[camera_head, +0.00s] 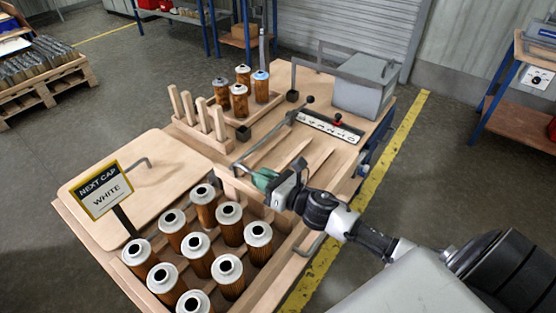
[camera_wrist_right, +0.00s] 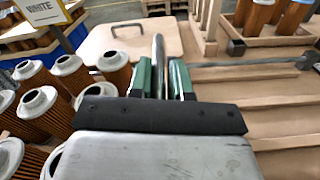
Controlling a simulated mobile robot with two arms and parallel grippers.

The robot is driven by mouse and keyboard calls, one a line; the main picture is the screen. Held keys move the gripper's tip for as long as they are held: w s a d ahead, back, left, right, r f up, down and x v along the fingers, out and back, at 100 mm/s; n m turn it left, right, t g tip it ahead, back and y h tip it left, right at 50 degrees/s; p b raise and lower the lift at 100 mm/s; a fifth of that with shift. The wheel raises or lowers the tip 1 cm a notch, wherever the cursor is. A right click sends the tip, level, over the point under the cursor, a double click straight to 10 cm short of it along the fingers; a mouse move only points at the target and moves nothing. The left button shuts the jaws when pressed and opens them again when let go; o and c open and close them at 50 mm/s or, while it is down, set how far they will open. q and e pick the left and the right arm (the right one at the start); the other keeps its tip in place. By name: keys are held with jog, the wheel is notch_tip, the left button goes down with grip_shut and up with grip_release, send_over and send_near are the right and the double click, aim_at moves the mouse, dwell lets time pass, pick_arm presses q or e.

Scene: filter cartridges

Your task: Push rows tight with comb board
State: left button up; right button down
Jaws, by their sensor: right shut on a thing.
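My right gripper (camera_head: 264,180) has green fingers shut on a grey metal rod (camera_wrist_right: 158,65). The rod appears to be part of a bent bar (camera_head: 268,146) running back towards a black knob (camera_head: 310,99). Several white-capped brown filter cartridges (camera_head: 229,224) stand in rows in the open front-left section of the wooden crate (camera_head: 108,258), left of the gripper. A wooden piece with several upright pegs (camera_head: 203,115) stands behind; I cannot tell whether it is the comb board. Several more cartridges (camera_head: 239,100) stand in a tray at the back, one with a blue cap. My left gripper is not in view.
A sign reading NEXT CAP WHITE (camera_head: 101,189) stands at the crate. A wooden lid (camera_head: 150,178) with a metal handle lies at left. A lettered strip (camera_head: 329,127) and a grey box (camera_head: 365,86) are at right. Wooden slats (camera_head: 293,155) lie behind the gripper.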

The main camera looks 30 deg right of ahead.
aim_at(253, 187)
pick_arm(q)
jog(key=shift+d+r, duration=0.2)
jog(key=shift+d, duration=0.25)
pick_arm(e)
jog(key=a, duration=0.1)
jog(key=s+a, duration=0.1)
jog(key=a, duration=0.1)
jog(key=shift+s+a, duration=0.2)
jog(key=shift+a, duration=0.05)
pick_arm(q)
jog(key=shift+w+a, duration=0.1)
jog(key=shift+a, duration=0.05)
pick_arm(e)
jog(key=c, duration=1.1)
grip_release()
